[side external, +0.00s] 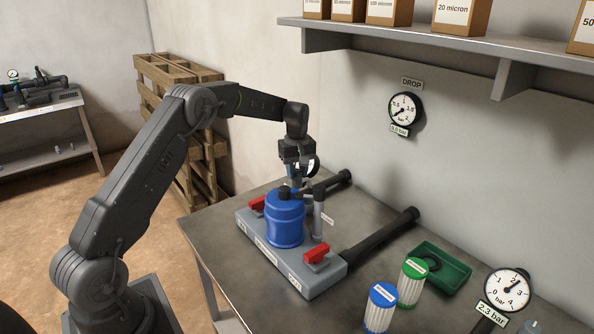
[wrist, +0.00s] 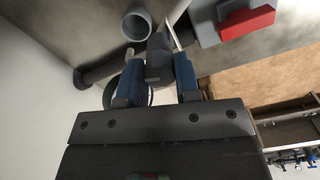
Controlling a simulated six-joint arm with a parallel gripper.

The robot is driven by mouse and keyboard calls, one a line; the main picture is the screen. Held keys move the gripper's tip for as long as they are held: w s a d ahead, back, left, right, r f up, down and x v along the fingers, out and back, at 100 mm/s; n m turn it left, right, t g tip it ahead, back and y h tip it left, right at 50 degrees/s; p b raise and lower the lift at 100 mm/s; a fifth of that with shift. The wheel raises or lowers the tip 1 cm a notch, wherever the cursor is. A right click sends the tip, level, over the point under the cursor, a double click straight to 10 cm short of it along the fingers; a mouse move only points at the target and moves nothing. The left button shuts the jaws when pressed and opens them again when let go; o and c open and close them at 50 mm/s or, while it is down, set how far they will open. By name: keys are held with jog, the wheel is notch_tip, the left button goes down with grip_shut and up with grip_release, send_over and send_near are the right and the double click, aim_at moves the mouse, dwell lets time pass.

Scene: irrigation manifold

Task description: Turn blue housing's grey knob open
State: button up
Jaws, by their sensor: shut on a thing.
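My gripper (side external: 297,182) points down just behind the top of the housing in the side view. In the wrist view my gripper (wrist: 158,82) has its two blue-padded fingers closed on a dark grey piece, which looks like the grey knob (wrist: 158,62). In the side view the knob is hard to make out beside the fingers. Its turn position cannot be told.
Red handles (side external: 316,250) sit on the base (side external: 322,275), and dark pipes (side external: 380,234) run toward the wall. A grey upright pipe (side external: 318,220) stands close to the gripper. Blue-capped (side external: 380,308) and green-capped (side external: 411,284) cartridges and a green tray (side external: 445,268) stand at the right.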

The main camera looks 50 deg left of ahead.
aim_at(297, 171)
jog(key=m, duration=1.1)
jog(key=shift+m, duration=1.9)
jog(key=o, duration=0.9)
jog(key=shift+r, duration=6.9)
